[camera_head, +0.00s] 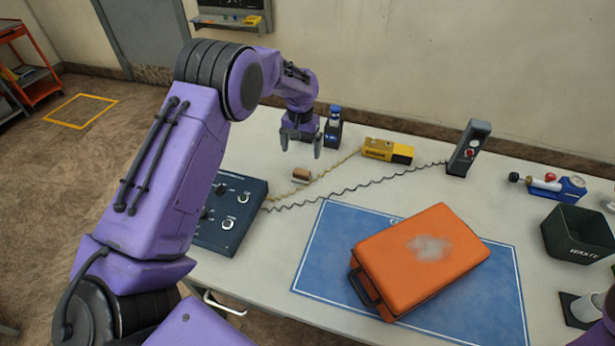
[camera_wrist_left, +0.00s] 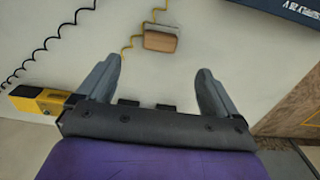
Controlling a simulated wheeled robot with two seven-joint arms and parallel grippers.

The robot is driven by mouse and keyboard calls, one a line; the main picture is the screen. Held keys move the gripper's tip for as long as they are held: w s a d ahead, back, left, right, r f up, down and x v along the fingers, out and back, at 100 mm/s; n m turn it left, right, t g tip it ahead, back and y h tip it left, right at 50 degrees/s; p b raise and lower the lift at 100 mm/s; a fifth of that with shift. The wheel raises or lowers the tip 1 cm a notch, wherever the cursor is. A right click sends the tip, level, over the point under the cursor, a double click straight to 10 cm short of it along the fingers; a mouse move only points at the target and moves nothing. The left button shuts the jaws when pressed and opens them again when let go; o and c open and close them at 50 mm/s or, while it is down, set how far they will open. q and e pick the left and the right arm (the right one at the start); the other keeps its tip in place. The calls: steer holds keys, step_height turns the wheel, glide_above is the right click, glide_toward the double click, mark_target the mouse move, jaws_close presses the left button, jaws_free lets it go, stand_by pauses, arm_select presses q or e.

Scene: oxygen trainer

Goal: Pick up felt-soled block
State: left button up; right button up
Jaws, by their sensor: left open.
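The felt-soled block is most likely the small tan and brown block (camera_head: 301,175) lying on the white table, left of the yellow device. It also shows in the left wrist view (camera_wrist_left: 161,38), just beyond the fingertips and between their lines. My left gripper (camera_head: 302,150) is open and empty, pointing down above the table behind the block. Its two fingers show apart in the left wrist view (camera_wrist_left: 158,75). The block is not between the fingers. My right gripper is not in view.
A yellow and black device (camera_head: 388,150) and a dark bottle (camera_head: 333,128) stand near the gripper. A coiled black cord (camera_head: 345,192) runs in front of the block. A dark control box (camera_head: 230,215), an orange case (camera_head: 420,258) on a blue mat (camera_head: 325,265) and a waste bin (camera_head: 580,235) occupy the table.

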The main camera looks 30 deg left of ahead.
mark_target(301, 171)
arm_select(q)
step_height(301, 171, down, 10)
steer(key=p, duration=0.4)
steer(key=shift+s, duration=0.1)
steer(key=shift+f, duration=0.45)
steer(key=c, duration=1.1)
